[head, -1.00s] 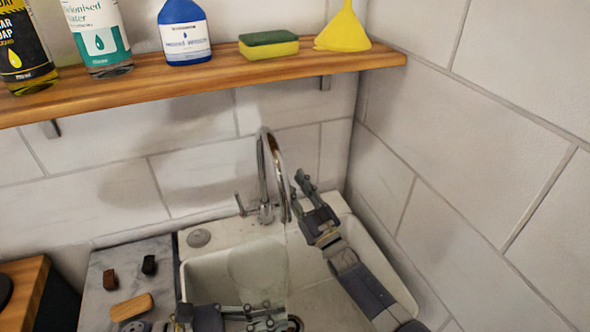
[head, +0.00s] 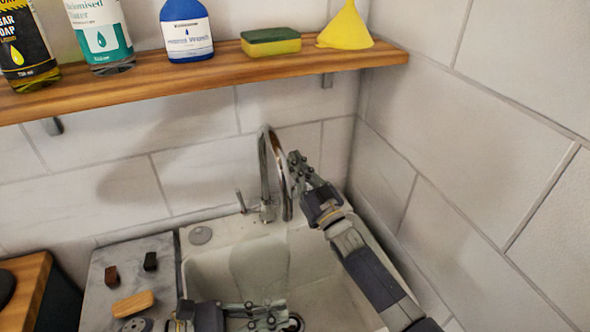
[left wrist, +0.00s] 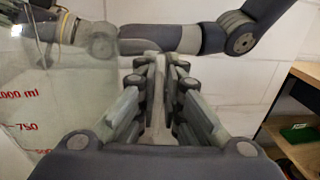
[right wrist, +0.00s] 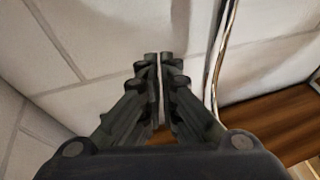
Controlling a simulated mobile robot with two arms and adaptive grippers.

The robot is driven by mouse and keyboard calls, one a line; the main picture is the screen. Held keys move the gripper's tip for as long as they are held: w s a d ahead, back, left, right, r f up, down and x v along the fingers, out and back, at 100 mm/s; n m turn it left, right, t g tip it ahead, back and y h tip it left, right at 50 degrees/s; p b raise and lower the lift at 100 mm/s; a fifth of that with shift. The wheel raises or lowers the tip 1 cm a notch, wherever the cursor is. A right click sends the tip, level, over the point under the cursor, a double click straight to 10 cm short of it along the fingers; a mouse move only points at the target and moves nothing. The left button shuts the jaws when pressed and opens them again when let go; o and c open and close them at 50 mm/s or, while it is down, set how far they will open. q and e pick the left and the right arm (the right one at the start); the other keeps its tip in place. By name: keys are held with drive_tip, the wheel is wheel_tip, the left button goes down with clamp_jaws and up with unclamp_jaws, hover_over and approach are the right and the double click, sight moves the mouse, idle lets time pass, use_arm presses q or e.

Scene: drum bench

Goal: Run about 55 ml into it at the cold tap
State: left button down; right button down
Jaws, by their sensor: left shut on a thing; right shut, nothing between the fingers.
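A clear jug (head: 258,262) is over the sink, below the tap spout. In the left wrist view, the jug (left wrist: 60,125) stands at the left with red ml marks. My left gripper (head: 268,318) is shut on the jug, apparently at its handle. The chrome tap (head: 265,170) has a curved spout and a side lever (head: 240,201) at its left. My right gripper (head: 295,163) is shut and empty, just right of the spout. In the right wrist view its fingertips (right wrist: 160,58) meet beside the chrome pipe (right wrist: 218,55). I cannot tell the water level or whether water runs.
A wooden shelf (head: 200,83) above carries bottles, a sponge (head: 271,41) and a yellow funnel (head: 345,27). The white sink (head: 330,290) sits against the right tiled wall. Small blocks and a wooden piece (head: 132,304) lie on the grey counter at the left.

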drive_tip(key=w+h, duration=0.1)
drive_tip(key=w+r+g+h, duration=0.1)
drive_tip(key=w+r+m+g+h, duration=0.1)
drive_tip(key=shift+w+a+r, duration=0.15)
drive_tip(key=shift+a, duration=0.2)
drive_tip(key=shift+a+r+g+h, duration=0.1)
drive_tip(key=shift+r+g+h, duration=0.2)
drive_tip(key=shift+g+h, duration=0.45)
drive_tip(key=s+d+r+n+g+h, duration=0.1)
drive_tip(key=s+g+h, duration=0.2)
drive_tip(key=s+g, duration=0.35)
drive_tip(key=shift+t+y, duration=0.25)
drive_tip(key=shift+t, duration=0.15)
drive_tip(key=w+f, duration=0.1)
drive_tip(key=f, duration=0.1)
drive_tip(key=w+a+f, duration=0.1)
drive_tip(key=w+f, duration=0.1)
drive_tip(key=f, duration=0.1)
drive_tip(key=w+f, duration=0.2)
drive_tip(key=shift+a+f, duration=0.15)
drive_tip(key=shift+a, duration=0.2)
drive_tip(key=shift+s+d+f, duration=0.25)
drive_tip(key=shift+s+d, duration=0.15)
drive_tip(key=shift+s, duration=0.3)
drive_tip(key=shift+a+f, duration=0.1)
